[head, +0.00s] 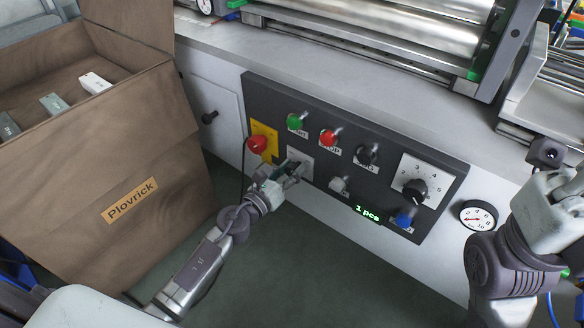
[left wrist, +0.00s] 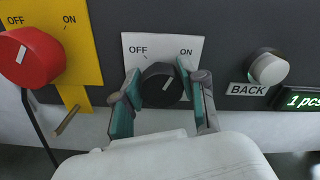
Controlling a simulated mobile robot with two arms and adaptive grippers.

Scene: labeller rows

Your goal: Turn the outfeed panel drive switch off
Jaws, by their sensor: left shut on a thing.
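A black rotary switch knob (left wrist: 161,85) sits on a white plate (left wrist: 133,46) marked OFF at left and ON at right. Its pale pointer line leans up and right, toward ON. My left gripper (left wrist: 163,95) is shut on this knob, one finger on each side. In the head view the left gripper (head: 292,176) reaches the white plate (head: 300,158) on the dark panel (head: 385,150) and hides most of the knob. A red rotary switch (left wrist: 30,57) on a yellow plate, also marked OFF and ON, is to its left. My right arm shows at the right edge; its fingertips are not visible.
The panel also bears a green button (head: 294,121), a red button (head: 327,138), black, white and blue buttons, a numbered dial (head: 415,190) and a "1 pcs" display (head: 367,213). A cardboard box (head: 150,150) stands left. A round gauge (head: 478,217) is right.

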